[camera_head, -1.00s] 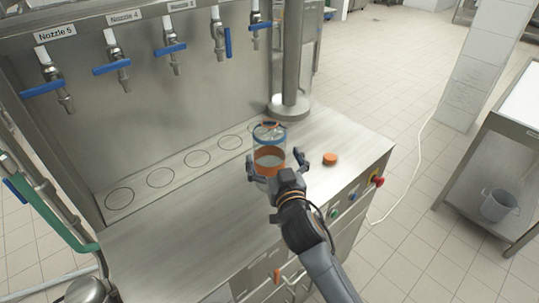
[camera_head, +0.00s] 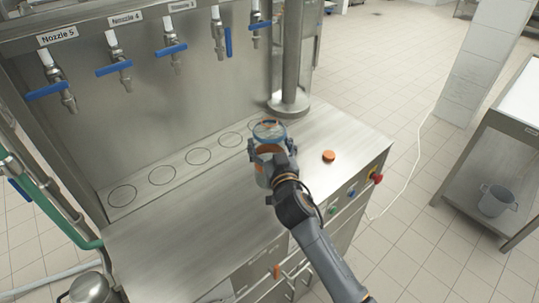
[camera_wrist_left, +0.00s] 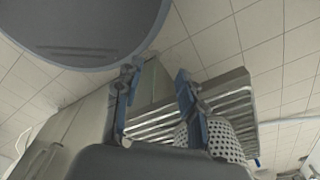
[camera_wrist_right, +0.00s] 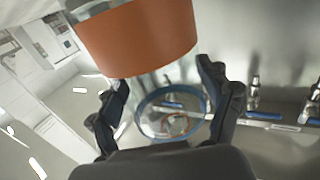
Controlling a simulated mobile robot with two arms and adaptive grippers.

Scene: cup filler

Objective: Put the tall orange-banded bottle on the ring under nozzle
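The clear bottle has a blue rim and an orange band (camera_head: 268,128); it stands upright on the counter near the column. In the right wrist view its orange band (camera_wrist_right: 140,38) fills the top. My right gripper (camera_head: 271,150) has one finger on each side of the bottle, close to it; whether both touch is unclear. Marked rings (camera_head: 122,195) line the counter under the nozzles (camera_head: 63,92); the one nearest the bottle is partly hidden. My left gripper (camera_wrist_left: 155,78) shows only in its wrist view, fingers apart and empty.
An orange round piece (camera_head: 328,156) lies on the counter right of the bottle. A metal column (camera_head: 289,100) stands behind the bottle. The counter's left and middle are clear. Buttons, including a red one (camera_head: 377,178), are on the counter's right front.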

